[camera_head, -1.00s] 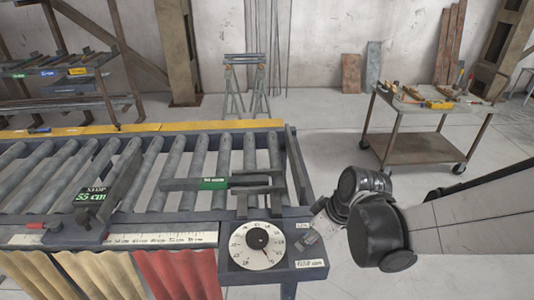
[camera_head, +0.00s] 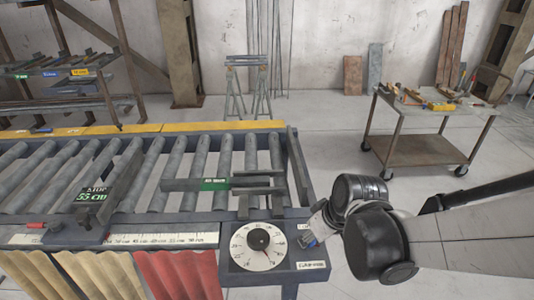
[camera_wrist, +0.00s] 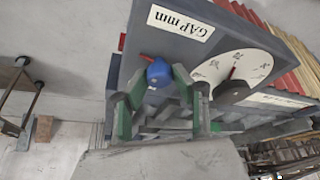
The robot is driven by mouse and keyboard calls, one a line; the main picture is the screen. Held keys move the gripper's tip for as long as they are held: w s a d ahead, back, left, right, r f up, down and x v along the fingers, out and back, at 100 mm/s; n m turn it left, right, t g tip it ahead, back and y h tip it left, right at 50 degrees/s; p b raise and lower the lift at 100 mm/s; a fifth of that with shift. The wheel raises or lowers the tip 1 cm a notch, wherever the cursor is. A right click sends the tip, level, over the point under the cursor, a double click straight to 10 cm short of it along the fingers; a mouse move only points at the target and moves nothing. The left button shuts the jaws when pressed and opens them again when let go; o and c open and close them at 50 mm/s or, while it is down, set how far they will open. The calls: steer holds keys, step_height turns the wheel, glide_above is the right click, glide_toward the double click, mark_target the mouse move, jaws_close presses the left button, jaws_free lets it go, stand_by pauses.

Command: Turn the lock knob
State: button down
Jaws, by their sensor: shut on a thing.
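The lock knob (camera_wrist: 158,72) is a small blue knob on the grey dial housing, with a thin red lever beside it in the wrist view. My gripper (camera_wrist: 160,84) has its green-padded fingers on either side of the knob and is shut on it. In the head view my gripper (camera_head: 309,238) is at the right side of the housing, and the knob is mostly hidden there. The white round dial (camera_head: 258,246) with a dark centre hub is left of my gripper; it also shows in the wrist view (camera_wrist: 250,66).
The roller conveyor (camera_head: 75,165) extends left, with a 55 cm stop (camera_head: 92,194) on it. A "GAP mm" label (camera_wrist: 180,22) is on the housing. A tool cart (camera_head: 425,150) stands back right. The floor between is clear.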

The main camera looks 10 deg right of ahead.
steer(key=m+h, duration=0.1)
steer(key=m, duration=0.2)
steer(key=m+h+b, duration=0.1)
steer(key=m+h, duration=0.1)
steer(key=m, duration=0.2)
steer(key=shift+a+b, duration=0.15)
steer(key=shift+b, duration=0.15)
steer(key=m+h+b, duration=0.1)
steer(key=m, duration=0.2)
steer(key=shift+m, duration=0.4)
steer(key=shift+m+g+h+b, duration=0.6)
steer(key=shift+m+g+b, duration=0.1)
steer(key=shift+m, duration=1.3)
steer(key=c, duration=1.4)
jaws_free()
steer(key=shift+c, duration=0.2)
steer(key=v, duration=1.2)
